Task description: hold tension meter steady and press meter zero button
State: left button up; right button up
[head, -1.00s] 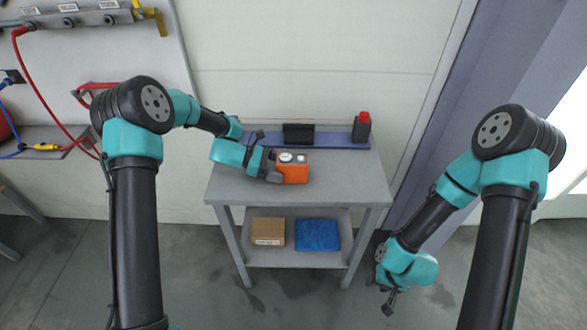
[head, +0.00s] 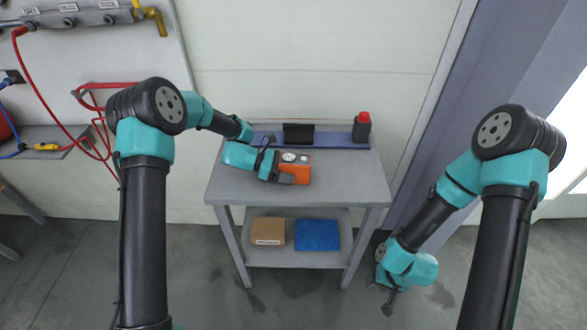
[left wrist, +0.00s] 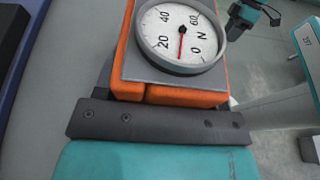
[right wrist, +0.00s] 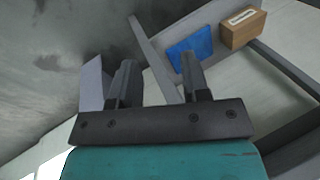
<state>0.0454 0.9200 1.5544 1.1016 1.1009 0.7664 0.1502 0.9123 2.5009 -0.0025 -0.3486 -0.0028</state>
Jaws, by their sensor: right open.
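The orange tension meter (head: 299,177) sits on the grey table top, its grey face and white dial upward. In the left wrist view the dial (left wrist: 181,32) reads in N, its red needle between 0 and 20. A small pale round spot (head: 304,158) lies right of the dial; I cannot tell if it is the zero button. My left gripper (head: 289,173) reaches from the left, fingers along the meter's sides. Whether they clamp it is hidden. My right gripper (right wrist: 160,85) is open and empty, low right of the table in the head view (head: 389,302).
At the table's back, a blue strip (head: 335,141) carries a black holder (head: 298,134) and a dark red-capped bottle (head: 361,128). The lower shelf holds a cardboard box (head: 267,231) and a blue cloth (head: 318,235). The table's right side (head: 350,180) is clear.

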grip_shut()
dwell(1.6)
